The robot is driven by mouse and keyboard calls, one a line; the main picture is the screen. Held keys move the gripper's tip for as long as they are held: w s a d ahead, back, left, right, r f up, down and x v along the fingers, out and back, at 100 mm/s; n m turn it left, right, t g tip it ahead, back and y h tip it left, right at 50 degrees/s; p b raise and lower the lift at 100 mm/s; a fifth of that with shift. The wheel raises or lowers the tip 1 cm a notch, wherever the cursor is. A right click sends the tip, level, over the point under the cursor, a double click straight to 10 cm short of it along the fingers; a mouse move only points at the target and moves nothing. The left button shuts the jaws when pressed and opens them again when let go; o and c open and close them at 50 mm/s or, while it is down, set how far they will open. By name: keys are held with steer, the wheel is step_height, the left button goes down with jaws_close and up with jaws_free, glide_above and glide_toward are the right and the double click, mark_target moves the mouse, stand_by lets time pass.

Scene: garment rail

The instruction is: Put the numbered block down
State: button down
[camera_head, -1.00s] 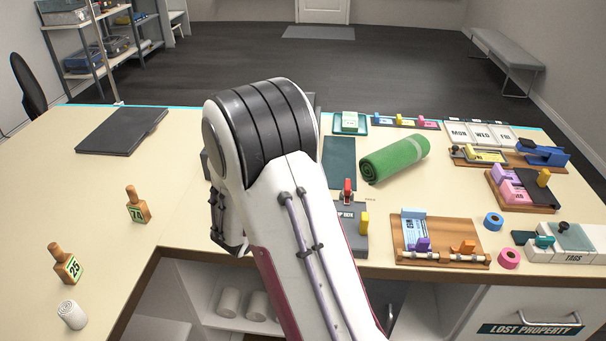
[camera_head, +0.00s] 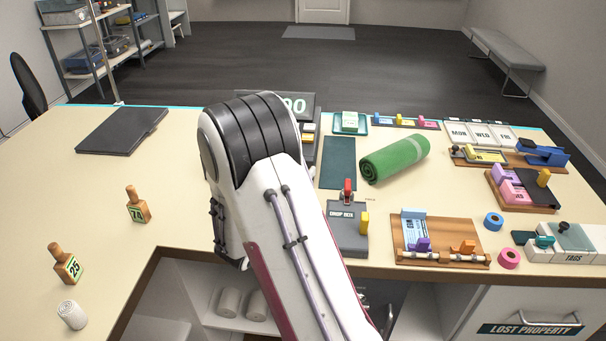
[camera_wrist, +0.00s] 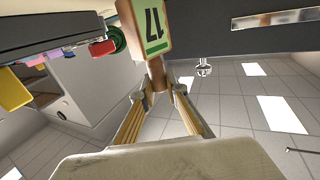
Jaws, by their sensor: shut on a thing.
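In the wrist view, my gripper (camera_wrist: 162,92) is shut on the wooden handle of a numbered block (camera_wrist: 145,25). The block has a pale face with a green border and dark digits that look like an upside-down 17. Its far end is cut off by the top of the frame. In the head view, my arm hides the held block and the fingertips. Two similar blocks with wooden handles stand on the left of the counter, one marked 75 or similar (camera_head: 138,211) and one marked 25 (camera_head: 68,269).
A grey drop box (camera_head: 347,235) with a red-topped lever stands right of my arm. A green rolled towel (camera_head: 394,158), a teal mat (camera_head: 338,163) and a wooden clip board (camera_head: 440,246) lie further right. A dark folder (camera_head: 120,130) is back left. The counter's left middle is clear.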

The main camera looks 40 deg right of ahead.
steer(key=shift+f, duration=0.1)
steer(key=c, duration=2)
jaws_free()
steer(key=shift+v, duration=6.05)
steer(key=shift+w, duration=0.15)
